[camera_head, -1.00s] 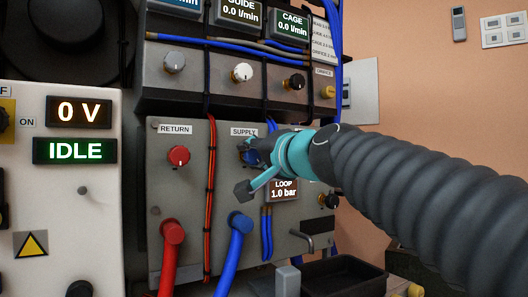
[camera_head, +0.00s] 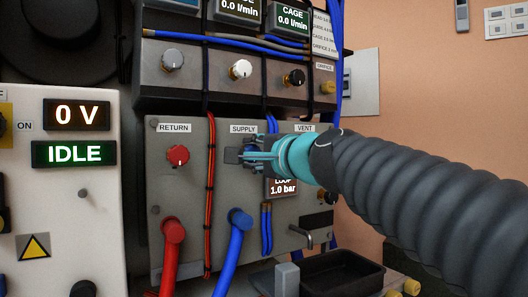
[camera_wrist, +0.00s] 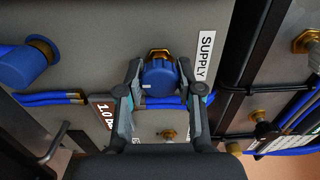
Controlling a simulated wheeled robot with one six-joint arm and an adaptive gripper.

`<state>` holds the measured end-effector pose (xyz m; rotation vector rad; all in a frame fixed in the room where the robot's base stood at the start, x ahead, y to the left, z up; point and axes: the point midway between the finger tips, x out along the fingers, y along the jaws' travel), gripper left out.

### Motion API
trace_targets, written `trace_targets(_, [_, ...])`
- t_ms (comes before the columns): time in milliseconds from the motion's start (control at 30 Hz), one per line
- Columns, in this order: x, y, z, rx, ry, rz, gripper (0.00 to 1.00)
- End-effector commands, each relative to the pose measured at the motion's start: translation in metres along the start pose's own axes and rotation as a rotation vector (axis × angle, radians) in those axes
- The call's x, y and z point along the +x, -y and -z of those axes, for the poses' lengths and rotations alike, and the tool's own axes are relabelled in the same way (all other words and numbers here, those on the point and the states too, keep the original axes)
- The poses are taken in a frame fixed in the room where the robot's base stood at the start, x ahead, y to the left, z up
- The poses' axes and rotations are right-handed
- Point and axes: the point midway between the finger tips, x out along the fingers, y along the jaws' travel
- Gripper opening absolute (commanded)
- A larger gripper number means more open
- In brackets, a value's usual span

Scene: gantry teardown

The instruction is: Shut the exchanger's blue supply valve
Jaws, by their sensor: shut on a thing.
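The blue supply valve knob (camera_wrist: 160,77) sits on a brass stem in the grey exchanger panel (camera_head: 195,225), beside the SUPPLY label (camera_wrist: 205,55). A short white mark shows on the knob in the wrist view. My gripper (camera_wrist: 159,80) has one finger on each side of the knob and is shut on it. In the head view my gripper (camera_head: 248,156) reaches the panel from the right and hides most of the knob (camera_head: 240,141). The display reading 1.0 bar (camera_head: 283,188) is partly covered by my gripper.
The red return knob (camera_head: 178,156) is to the left. A red hose (camera_head: 172,250) and a blue hose (camera_head: 235,250) leave the panel below. Cables (camera_head: 266,230) run beside the display. A black tray (camera_head: 340,275) stands below right.

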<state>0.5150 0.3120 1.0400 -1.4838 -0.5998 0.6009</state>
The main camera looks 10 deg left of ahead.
Motion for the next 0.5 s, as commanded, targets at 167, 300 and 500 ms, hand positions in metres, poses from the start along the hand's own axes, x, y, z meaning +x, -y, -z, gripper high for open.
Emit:
trace_targets(167, [0.0001, -0.0001, -0.0001, 0.014, 0.000, 0.000, 0.01])
trace_targets(300, [0.0001, -0.0002, -0.0001, 0.015, 0.000, 0.000, 0.01])
trace_targets(500, [0.0001, -0.0002, -0.0001, 0.014, 0.000, 0.000, 0.41])
